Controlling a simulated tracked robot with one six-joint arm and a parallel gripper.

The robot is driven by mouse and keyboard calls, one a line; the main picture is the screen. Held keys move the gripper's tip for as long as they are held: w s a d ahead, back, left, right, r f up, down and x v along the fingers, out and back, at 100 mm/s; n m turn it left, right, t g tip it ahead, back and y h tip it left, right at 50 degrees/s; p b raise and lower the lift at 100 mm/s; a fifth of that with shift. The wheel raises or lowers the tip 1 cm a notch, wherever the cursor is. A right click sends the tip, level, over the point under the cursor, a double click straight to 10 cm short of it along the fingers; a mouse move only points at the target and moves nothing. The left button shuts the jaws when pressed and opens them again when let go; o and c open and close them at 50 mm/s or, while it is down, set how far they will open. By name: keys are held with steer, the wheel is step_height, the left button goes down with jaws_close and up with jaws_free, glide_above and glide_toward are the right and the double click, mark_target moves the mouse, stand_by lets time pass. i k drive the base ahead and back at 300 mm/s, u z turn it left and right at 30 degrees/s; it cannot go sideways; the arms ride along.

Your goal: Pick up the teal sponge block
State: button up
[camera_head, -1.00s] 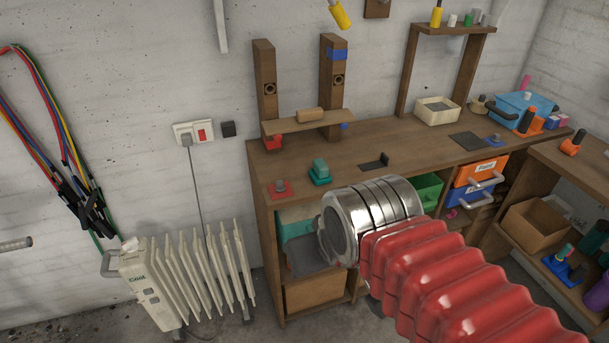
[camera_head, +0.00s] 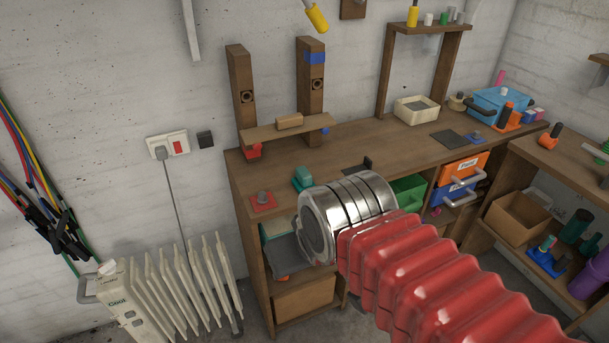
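A small teal block-like thing (camera_head: 302,178) stands on the wooden workbench (camera_head: 235,170), near its front edge and left of centre. It may be the teal sponge block, but it is too small to tell. My arm's red ribbed sleeve and metal end reach in from the lower right. The metal end is just right of the teal thing in the picture and overlaps the bench's front edge. Another teal thing (camera_head: 275,229) is partly visible on the shelf under the bench.
A red piece with a grey knob (camera_head: 263,201) is left of the teal thing. A dark bracket (camera_head: 360,167) lies behind my arm's end. Wooden posts with a small shelf (camera_head: 262,135) rise at the back. A white radiator (camera_head: 165,290) stands on the floor at left.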

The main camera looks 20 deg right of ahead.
mark_target(303, 180)
steer(key=i, duration=0.85)
steer(key=u, duration=0.05)
